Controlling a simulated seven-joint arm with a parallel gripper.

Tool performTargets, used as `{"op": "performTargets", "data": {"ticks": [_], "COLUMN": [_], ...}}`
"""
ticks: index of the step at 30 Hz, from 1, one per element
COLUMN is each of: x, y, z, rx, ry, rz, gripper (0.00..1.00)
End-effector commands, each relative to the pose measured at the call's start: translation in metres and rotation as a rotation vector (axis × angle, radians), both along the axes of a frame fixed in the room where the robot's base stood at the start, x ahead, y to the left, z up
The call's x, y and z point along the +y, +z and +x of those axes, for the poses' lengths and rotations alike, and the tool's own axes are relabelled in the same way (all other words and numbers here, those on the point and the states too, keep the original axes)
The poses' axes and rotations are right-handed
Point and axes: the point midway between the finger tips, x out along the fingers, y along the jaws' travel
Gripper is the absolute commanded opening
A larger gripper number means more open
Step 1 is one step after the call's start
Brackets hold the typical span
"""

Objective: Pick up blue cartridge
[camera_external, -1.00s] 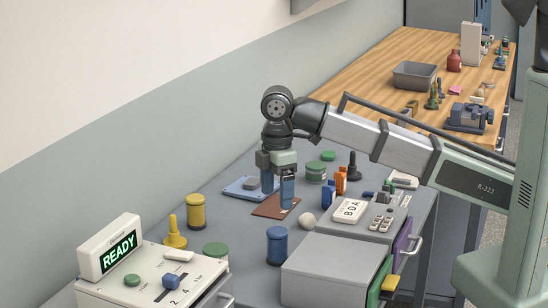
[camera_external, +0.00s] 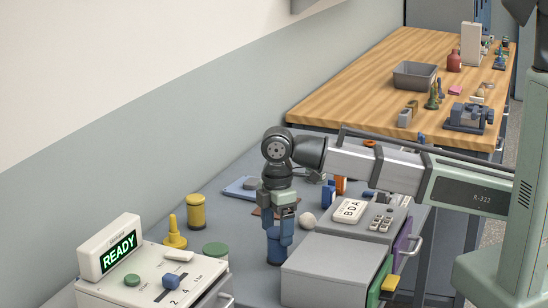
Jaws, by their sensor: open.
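The blue cartridge (camera_external: 275,254) is a blue cylinder standing upright on the grey bench, left of a grey box. Its upper part is largely hidden by my gripper. My gripper (camera_external: 279,239) points straight down with its fingers apart, one on each side of the cartridge's upper part as seen here. I cannot tell whether either finger touches the cartridge.
The grey box (camera_external: 328,268) stands close on the right. A white ball (camera_external: 308,220) lies behind it. A yellow cylinder (camera_external: 196,212), a yellow peg (camera_external: 174,234) and a green disc (camera_external: 215,250) are to the left. A blue tray (camera_external: 240,189) lies farther back.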

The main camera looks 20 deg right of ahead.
Motion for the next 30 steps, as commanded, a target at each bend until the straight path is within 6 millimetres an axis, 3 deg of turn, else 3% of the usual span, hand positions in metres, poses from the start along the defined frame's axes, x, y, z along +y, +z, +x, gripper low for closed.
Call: {"op": "performTargets", "data": {"ticks": [12, 20, 30], "x": [-0.001, 0.0, 0.0], "y": [-0.044, -0.046, -0.045], "z": [-0.002, -0.002, -0.002], "rx": [0.001, 0.0, 0.0], "ry": [0.0, 0.0, 0.0], "rz": [-0.001, 0.0, -0.001], "gripper": [0.83, 0.83, 0.5]}}
